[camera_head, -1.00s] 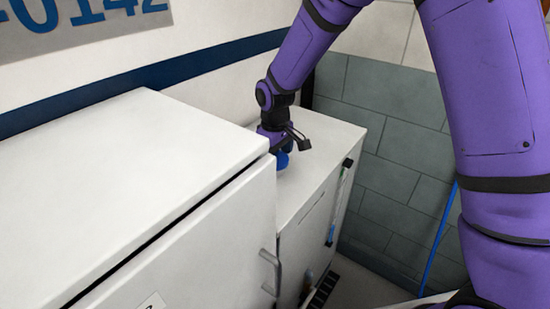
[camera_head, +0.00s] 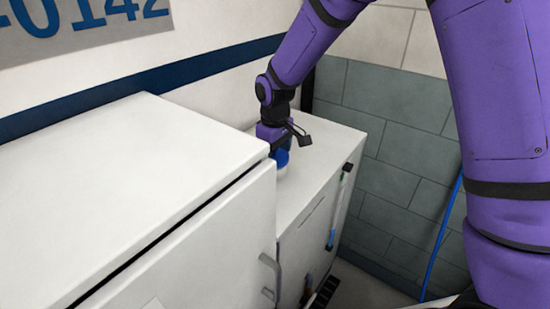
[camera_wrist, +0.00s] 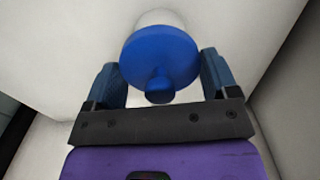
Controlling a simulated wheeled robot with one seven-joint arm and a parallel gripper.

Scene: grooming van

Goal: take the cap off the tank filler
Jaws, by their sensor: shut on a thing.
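The blue cap (camera_head: 282,157) is round, with a small knob on top, and shows at the far end of the low white cabinet. In the wrist view the cap (camera_wrist: 158,50) sits between my two fingers. My gripper (camera_wrist: 160,66) is shut on it, one finger at each side. The white filler neck (camera_wrist: 160,18) shows behind the cap in the wrist view, and a bit of white shows just below the cap in the head view. I cannot tell whether cap and neck still touch. My gripper and wrist partly hide the cap in the head view.
A taller white cabinet (camera_head: 130,190) with a door handle (camera_head: 269,275) stands at the left, close to my gripper. The low cabinet top (camera_head: 318,165) is otherwise clear. A grey tiled wall (camera_head: 400,140) and a blue hose (camera_head: 440,235) are at the right.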

